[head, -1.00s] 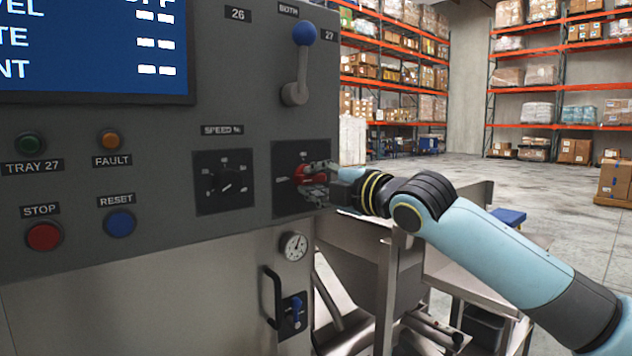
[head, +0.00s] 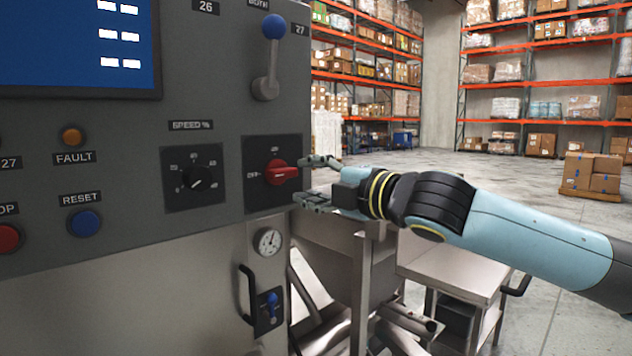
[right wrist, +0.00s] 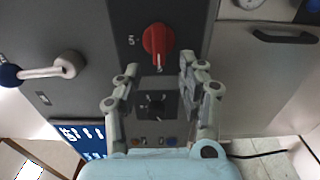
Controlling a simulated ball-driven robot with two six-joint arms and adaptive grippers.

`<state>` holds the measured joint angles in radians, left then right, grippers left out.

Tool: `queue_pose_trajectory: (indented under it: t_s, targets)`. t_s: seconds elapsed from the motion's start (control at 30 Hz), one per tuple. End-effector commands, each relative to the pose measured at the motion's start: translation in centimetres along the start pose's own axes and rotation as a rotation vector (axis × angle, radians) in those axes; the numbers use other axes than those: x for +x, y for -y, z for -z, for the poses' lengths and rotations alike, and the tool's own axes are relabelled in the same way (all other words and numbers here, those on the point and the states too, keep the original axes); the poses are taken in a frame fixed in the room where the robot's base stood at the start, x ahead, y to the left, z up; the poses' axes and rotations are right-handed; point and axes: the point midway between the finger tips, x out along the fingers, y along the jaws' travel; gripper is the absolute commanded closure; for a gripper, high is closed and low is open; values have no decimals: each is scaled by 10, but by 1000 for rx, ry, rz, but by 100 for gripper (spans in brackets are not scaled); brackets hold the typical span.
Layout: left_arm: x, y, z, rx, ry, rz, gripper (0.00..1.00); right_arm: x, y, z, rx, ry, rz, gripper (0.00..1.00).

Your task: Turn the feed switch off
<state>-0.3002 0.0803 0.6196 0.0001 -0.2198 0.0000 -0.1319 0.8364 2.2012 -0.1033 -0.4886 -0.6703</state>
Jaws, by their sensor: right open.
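The feed switch (head: 280,172) is a red rotary knob on a black plate, low on the right of the grey panel. Its grip lies horizontally in the head view, and a small label that seems to read OFF is at its left. In the right wrist view the red knob (right wrist: 158,40) has a white mark at its lower end, on the side facing the speed dial. My right gripper (head: 314,180) is open and empty, just right of the knob and seemingly clear of it. Its spread fingers (right wrist: 161,80) also show in the right wrist view. My left gripper is out of view.
The speed dial (head: 196,182) is left of the switch, and a blue-knobbed lever (head: 267,62) is above it. A gauge (head: 268,241) and a handle (head: 247,294) are below. A steel table (head: 460,268) stands to the right, with open floor beyond.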

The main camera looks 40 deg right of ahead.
Motion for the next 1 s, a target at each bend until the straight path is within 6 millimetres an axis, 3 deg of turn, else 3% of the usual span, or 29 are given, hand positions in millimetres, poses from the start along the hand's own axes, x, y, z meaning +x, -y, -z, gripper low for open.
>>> queue_pose_trajectory:
  t_s: [0.23,0.83,0.93,1.0]
  targets:
    - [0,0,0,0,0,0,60,-13,0,1,0,-4,-1,60]
    - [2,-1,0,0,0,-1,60,-14,2,1,4,-4,-1,60]
    - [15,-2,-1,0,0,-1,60,-16,26,4,48,7,9,60]
    - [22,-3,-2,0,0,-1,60,-14,58,-7,90,47,42,60]
